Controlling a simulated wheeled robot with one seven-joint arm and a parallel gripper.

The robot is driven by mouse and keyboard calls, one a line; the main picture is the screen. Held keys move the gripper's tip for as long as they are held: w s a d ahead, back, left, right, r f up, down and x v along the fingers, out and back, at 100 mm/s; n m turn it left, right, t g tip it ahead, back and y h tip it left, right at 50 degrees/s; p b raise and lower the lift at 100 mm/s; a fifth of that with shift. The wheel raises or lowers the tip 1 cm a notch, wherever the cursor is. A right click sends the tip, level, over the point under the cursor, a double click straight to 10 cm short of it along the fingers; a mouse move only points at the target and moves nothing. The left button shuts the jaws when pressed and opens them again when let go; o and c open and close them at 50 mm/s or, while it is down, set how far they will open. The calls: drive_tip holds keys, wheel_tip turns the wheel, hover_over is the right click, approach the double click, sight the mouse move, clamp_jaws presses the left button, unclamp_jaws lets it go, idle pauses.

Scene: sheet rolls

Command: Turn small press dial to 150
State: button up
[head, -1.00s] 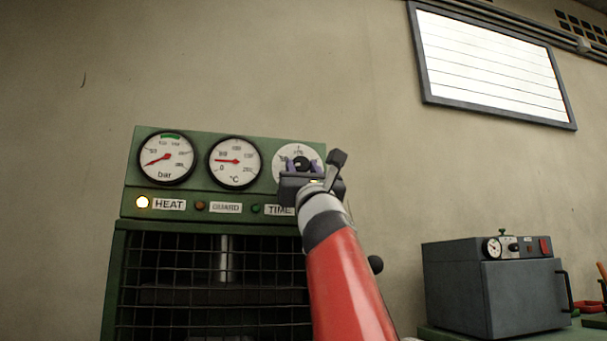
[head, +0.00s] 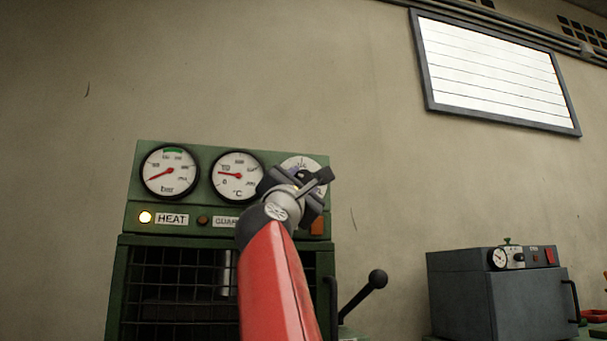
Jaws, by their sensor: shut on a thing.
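The small press (head: 190,226) is a green cabinet with gauges on its top panel. Its dial (head: 305,163) is a white round scale at the panel's right, mostly covered by my gripper and wrist. My gripper (head: 308,182) is at the dial, shut on the dial's knob and rotated to a slant. The fingertips and most of the knob are hidden, and I cannot read the setting. The °C gauge (head: 238,177) has its red needle pointing left. The bar gauge (head: 169,171) has its needle at lower left.
A black-knobbed lever (head: 376,280) sticks out at the press's right side. A grey oven (head: 500,292) stands at the right. A lit framed panel (head: 493,72) hangs on the bare wall.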

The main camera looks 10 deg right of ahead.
drive_tip(key=m+g+p, duration=0.1)
drive_tip(key=m+p, duration=0.1)
drive_tip(key=m+g+h+p, duration=0.1)
drive_tip(key=m+g+p, duration=0.1)
drive_tip(key=r+m+g+p, duration=0.1)
drive_tip(key=m+g+p, duration=0.1)
drive_tip(key=m, duration=0.1)
drive_tip(key=shift+a+r+h, duration=0.1)
drive_tip(key=shift+a+h, duration=0.2)
drive_tip(key=shift+h, duration=0.1)
drive_tip(key=m+g+p, duration=0.1)
drive_tip(key=m+p, duration=0.1)
drive_tip(key=p, duration=0.1)
drive_tip(key=shift+g+y, duration=0.3)
drive_tip(key=shift+g, duration=0.1)
drive_tip(key=shift+m+p, duration=0.3)
drive_tip(key=o, duration=1)
drive_tip(key=shift+f, duration=0.2)
drive_tip(key=shift+s+a+f, duration=0.15)
drive_tip(key=shift+s+a, duration=0.15)
drive_tip(key=shift+a, duration=0.05)
drive_tip(key=r+b+v, duration=0.1)
drive_tip(key=b+v, duration=0.1)
drive_tip(key=v, duration=0.4)
drive_tip(key=shift+s+a+f+b, duration=0.3)
drive_tip(key=shift+s+f+b, duration=0.05)
